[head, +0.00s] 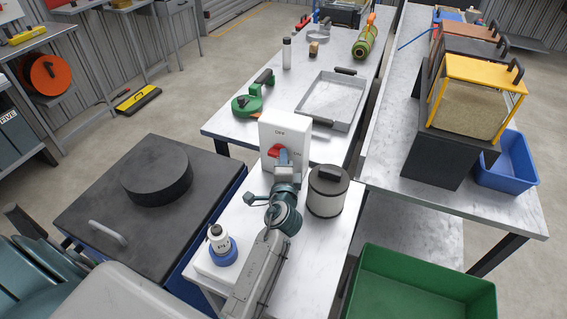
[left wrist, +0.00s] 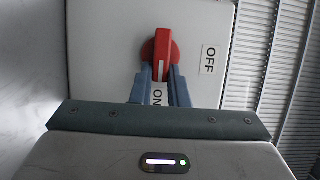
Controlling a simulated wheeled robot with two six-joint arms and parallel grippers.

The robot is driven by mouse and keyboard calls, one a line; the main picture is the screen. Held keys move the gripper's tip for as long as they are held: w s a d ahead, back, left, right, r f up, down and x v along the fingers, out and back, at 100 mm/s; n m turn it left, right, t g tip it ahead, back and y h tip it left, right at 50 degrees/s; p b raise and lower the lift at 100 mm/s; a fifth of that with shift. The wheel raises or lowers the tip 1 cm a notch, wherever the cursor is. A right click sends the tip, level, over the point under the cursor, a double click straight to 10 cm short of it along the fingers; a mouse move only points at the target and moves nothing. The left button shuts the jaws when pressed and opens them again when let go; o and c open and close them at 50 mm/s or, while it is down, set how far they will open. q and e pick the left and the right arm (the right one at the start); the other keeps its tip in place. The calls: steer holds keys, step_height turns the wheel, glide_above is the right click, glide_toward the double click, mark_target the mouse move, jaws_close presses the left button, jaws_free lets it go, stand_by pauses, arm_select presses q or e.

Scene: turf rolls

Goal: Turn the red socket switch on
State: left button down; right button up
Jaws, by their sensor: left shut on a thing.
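The socket switch is a white box (head: 285,130) standing on the marble bench, with a red knob (head: 274,151) on its front. In the left wrist view the red knob (left wrist: 165,45) shows close up, with an OFF label (left wrist: 209,60) to its right and an ON label (left wrist: 158,95) below it. The knob's white stripe points down toward ON. My left gripper (left wrist: 161,76) is shut on the red knob, one finger on each side of its handle. In the head view my left gripper (head: 284,160) partly hides the knob. My right gripper is not in view.
A green tool (head: 247,102) and a grey tray (head: 333,98) lie behind. A green crate (head: 420,285) is at lower right.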

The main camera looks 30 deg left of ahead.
arm_select(q)
steer(key=shift+f, duration=0.15)
steer(key=c, duration=1.4)
jaws_free()
